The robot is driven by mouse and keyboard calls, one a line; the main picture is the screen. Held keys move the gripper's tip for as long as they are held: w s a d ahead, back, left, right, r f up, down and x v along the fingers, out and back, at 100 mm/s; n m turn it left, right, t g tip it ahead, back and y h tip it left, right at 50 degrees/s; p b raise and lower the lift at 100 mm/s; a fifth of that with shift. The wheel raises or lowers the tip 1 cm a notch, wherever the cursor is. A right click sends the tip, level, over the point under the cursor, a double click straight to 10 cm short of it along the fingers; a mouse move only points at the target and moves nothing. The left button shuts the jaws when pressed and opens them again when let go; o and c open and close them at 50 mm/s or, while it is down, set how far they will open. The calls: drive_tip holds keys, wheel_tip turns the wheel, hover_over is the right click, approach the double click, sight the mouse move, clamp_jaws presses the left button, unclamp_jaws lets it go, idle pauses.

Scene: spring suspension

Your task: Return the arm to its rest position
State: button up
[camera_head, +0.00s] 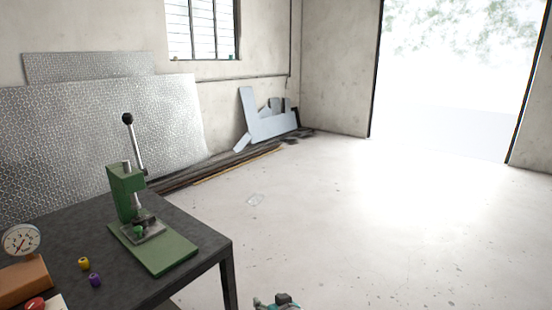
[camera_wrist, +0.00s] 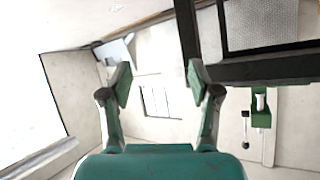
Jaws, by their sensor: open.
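My gripper (camera_wrist: 160,82) shows in the wrist view with its two green-padded fingers spread apart and nothing between them. In the head view, a small teal and dark part of my arm (camera_head: 279,301) shows at the bottom edge, to the right of the table and apart from it. The wrist view is tilted, with the room turned over. The dark table edge (camera_wrist: 260,68) crosses it at the upper right, and the green press (camera_wrist: 261,108) shows at the right. I cannot tell the exact gap between my gripper and the table.
The dark table (camera_head: 205,215) at the left bears the green lever press (camera_head: 125,190), a dial gauge (camera_head: 20,240), a yellow spool (camera_head: 84,263) and a purple spool (camera_head: 95,280). Metal sheets (camera_head: 100,140) lean on the wall.

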drive_tip(key=s+d+f+m+t+h, duration=0.1)
drive_tip(key=s+d+f, duration=0.5)
drive_tip(key=s, duration=0.4)
drive_tip(key=s+d+f+m+t+h, duration=0.1)
drive_tip(key=s+d+f, duration=0.5)
drive_tip(key=s, duration=0.4)
drive_tip(key=s+d+h, duration=0.1)
drive_tip(key=s+d, duration=0.2)
drive_tip(key=s, duration=0.6)
drive_tip(key=s+d+h, duration=0.1)
drive_tip(key=s+d, duration=0.1)
drive_tip(key=s, duration=0.6)
drive_tip(key=s+d+r+t, duration=0.1)
drive_tip(key=s+r, duration=0.5)
drive_tip(key=s, duration=0.3)
drive_tip(key=s+d+r+m+h, duration=0.1)
drive_tip(key=s+d+r, duration=0.1)
drive_tip(key=s+r, duration=0.4)
drive_tip(key=shift+s+t, duration=0.4)
drive_tip(key=shift+s, duration=1.25)
drive_tip(key=shift+d, duration=0.1)
